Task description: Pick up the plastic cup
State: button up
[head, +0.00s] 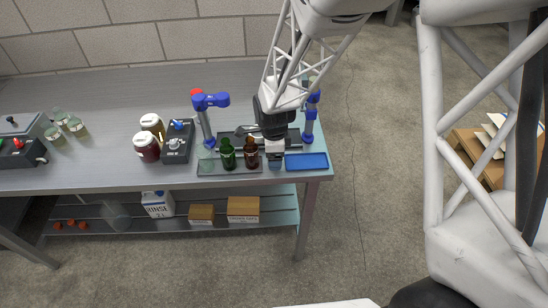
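My gripper (275,152) points down over the front right of the steel bench (100,95), just right of a brown bottle (251,153). A small pale bluish thing (275,164) shows at the fingertips; it may be the plastic cup, but it is too small and too covered to be sure. I cannot tell whether the fingers touch it or how far apart they are. A clear, cup-like thing (207,166) is at the left end of the same row, left of a green bottle (228,154).
A blue tray (307,162) lies right of my gripper. Blue-and-grey stands (208,108) rise behind the bottles. Left are lidded jars (147,147), a control box (178,142) and several small glass vessels (55,136). The bench's back middle is clear.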

jog(key=c, duration=1)
jog(key=shift+r, duration=0.15)
jog(key=shift+r, duration=0.4)
notch_tip(320, 180, up, 3)
jog(key=shift+s+f, duration=0.15)
jog(key=shift+f, duration=0.05)
jog(key=s+d, duration=0.1)
jog(key=s, duration=0.4)
jog(key=s+d+r, duration=0.1)
jog(key=s, duration=0.4)
jog(key=s+d, duration=0.1)
jog(key=s, duration=0.4)
jog(key=shift+s+d+r, duration=0.15)
jog(key=shift+d, duration=0.2)
